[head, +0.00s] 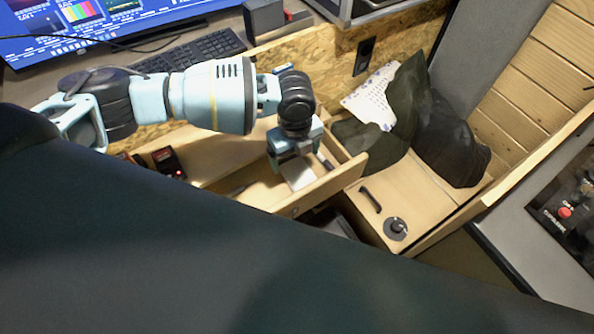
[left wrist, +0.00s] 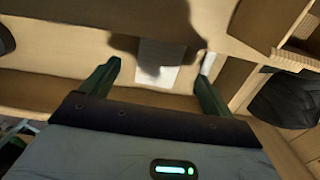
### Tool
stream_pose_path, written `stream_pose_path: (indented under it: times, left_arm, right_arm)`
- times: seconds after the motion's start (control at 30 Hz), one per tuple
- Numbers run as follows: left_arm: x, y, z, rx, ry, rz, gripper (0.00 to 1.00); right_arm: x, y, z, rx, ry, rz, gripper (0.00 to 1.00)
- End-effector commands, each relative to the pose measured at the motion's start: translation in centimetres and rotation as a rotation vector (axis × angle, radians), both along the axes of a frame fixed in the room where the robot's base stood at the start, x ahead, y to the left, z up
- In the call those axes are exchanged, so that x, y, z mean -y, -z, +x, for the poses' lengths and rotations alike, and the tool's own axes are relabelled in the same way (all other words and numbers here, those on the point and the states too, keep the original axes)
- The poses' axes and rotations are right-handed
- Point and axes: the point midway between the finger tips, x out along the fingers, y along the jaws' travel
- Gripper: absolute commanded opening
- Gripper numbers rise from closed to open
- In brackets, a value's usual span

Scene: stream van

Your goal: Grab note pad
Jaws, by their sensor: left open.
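The note pad (head: 299,177) looks like a small pale sheet or block lying in the open wooden drawer. In the left wrist view the note pad (left wrist: 153,77) lies flat on the drawer floor, partly under a dark shadow. My left gripper (head: 294,158) points down over the drawer, above the pad, and hides part of it in the head view. In the left wrist view its two dark green fingers (left wrist: 158,62) are spread wide and empty, with the pad between them in the picture. I cannot tell the exact height gap. My right gripper is not in view.
The drawer's front wall (head: 318,190) stands close to the gripper. Another pale item (left wrist: 208,63) lies by the right finger. A dark bag (head: 440,130) sits on the wooden bench at right. Red-lit devices (head: 168,161) lie left. A keyboard (head: 205,50) is on the desk behind.

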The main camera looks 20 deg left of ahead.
Motion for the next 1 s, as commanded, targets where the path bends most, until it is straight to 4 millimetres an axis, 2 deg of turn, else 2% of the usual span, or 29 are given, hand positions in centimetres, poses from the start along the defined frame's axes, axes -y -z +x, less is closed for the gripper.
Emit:
stream_pose_path:
  times: [0.4,0.7,1.0]
  left_arm:
    - [0.0,4.7,-0.1,0.000,0.000,0.003,0.87]
    - [0.0,5.1,0.0,0.001,-0.001,0.002,0.87]
    - [0.0,5.1,0.0,0.001,-0.001,0.001,0.49]
  right_arm:
    - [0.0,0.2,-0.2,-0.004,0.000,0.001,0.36]
    - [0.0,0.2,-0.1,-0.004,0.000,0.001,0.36]
    - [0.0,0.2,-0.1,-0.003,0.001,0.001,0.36]
